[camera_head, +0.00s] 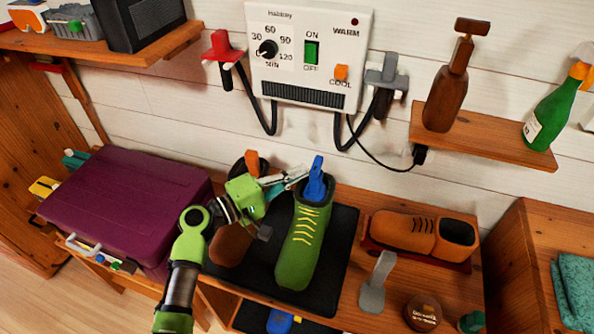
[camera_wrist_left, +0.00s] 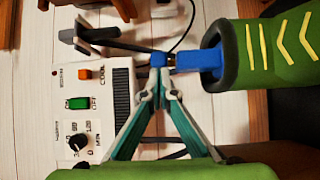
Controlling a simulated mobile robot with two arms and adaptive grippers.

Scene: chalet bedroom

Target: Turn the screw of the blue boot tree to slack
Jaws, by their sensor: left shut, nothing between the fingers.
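The blue boot tree (camera_head: 316,182) stands in the top of the green boot (camera_head: 298,248) on the black mat. In the left wrist view the boot tree (camera_wrist_left: 198,61) sticks out of the boot's dark collar, with a small blue screw head (camera_wrist_left: 158,60) at its outer end. My left gripper (camera_head: 300,174) is just left of the boot tree in the head view. In the wrist view its fingertips (camera_wrist_left: 164,84) are shut together with nothing between them, close to the screw head. I cannot tell whether they touch it. My right gripper is in neither view.
A brown boot (camera_head: 228,246) with an orange boot tree (camera_head: 252,164) stands partly behind my left arm. A tan shoe (camera_head: 405,232) lies right on a red stand. The dryer box (camera_head: 305,75) with hoses hangs behind. A purple case (camera_head: 125,200) fills the left.

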